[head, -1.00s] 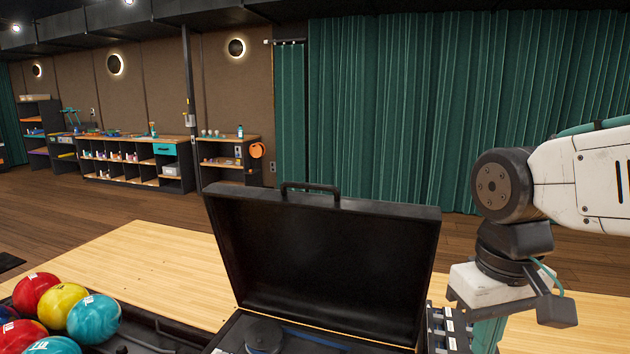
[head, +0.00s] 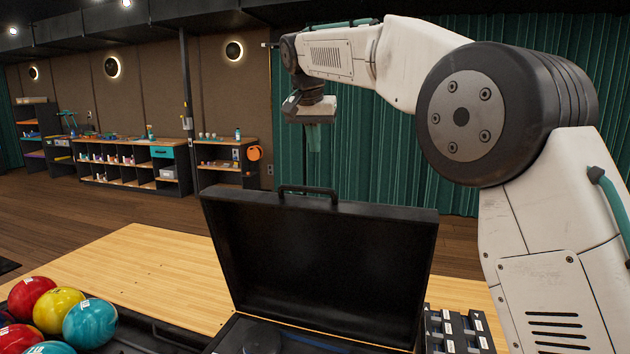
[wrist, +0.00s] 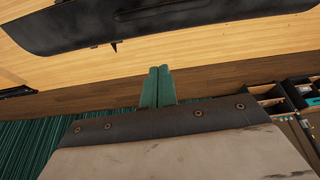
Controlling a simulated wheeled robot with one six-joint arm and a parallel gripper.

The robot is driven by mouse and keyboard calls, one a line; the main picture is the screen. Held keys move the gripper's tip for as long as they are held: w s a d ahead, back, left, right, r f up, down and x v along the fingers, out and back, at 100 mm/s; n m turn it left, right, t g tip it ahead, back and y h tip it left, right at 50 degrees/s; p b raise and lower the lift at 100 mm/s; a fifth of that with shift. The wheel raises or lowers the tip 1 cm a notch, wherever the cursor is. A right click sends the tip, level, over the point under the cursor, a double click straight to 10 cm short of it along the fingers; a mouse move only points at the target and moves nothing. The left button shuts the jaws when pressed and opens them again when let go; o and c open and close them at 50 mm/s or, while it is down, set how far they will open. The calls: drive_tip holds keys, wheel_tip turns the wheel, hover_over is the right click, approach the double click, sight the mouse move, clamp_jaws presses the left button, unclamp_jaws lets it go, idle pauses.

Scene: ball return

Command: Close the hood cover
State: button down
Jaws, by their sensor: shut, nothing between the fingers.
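The black hood cover (head: 325,262) stands open and upright, hinged at its lower edge, with a handle (head: 308,191) on its top edge. Below it is the open black housing (head: 232,333), partly cut off by the frame's bottom. My gripper (head: 314,150) is in the air above and beyond the cover's top edge, pointing down and not touching it. In the wrist view its teal fingers (wrist: 157,88) are together and empty. A dark curved edge (wrist: 150,22) shows at the top of that view, apart from the fingers; it looks like the cover.
Several coloured bowling balls (head: 90,321) sit in a rack at lower left. A small black slotted unit (head: 458,330) is right of the housing. Shelves (head: 130,165) and green curtains (head: 390,165) are far back.

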approach(316, 196)
drive_tip(key=shift+m, duration=0.3)
drive_tip(key=w+f, duration=0.1)
drive_tip(key=w, duration=0.1)
drive_tip(key=w+d+f, duration=0.1)
drive_tip(key=f, duration=0.1)
drive_tip(key=w+d+f, duration=0.1)
drive_tip(key=w, duration=0.1)
drive_tip(key=shift+w+d+f, duration=0.2)
drive_tip(key=shift+w+f, duration=0.05)
drive_tip(key=shift+w, duration=0.05)
drive_tip(key=shift+s+a+r, duration=0.1)
drive_tip(key=shift+s+a, duration=0.15)
drive_tip(key=shift+s, duration=0.35)
drive_tip(key=shift+s+a+r, duration=0.1)
drive_tip(key=shift+s+a, duration=0.15)
drive_tip(key=shift+s, duration=0.4)
drive_tip(key=shift+s+a+f, duration=0.2)
drive_tip(key=shift+s+a, duration=0.05)
drive_tip(key=shift+s, duration=0.35)
